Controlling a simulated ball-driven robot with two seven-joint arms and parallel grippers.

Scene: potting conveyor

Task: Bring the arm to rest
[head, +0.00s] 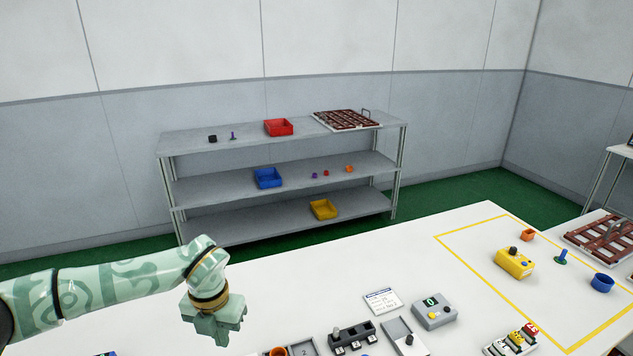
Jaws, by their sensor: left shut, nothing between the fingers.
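My left arm, pale green with darker swirls, reaches in from the left edge in the head view. Its gripper (217,322) hangs pointing down at the near left of the white table (330,265). The gripper is shut, and I see nothing held in it. Whether its tips touch the table I cannot tell. My right gripper is not in view.
Right of the gripper lie a white card (382,301), a grey box with a green display (434,311) and a dark switch block (352,338). A yellow control box (514,263) stands inside a yellow outline. A grey shelf (220,187) with coloured bins stands behind.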

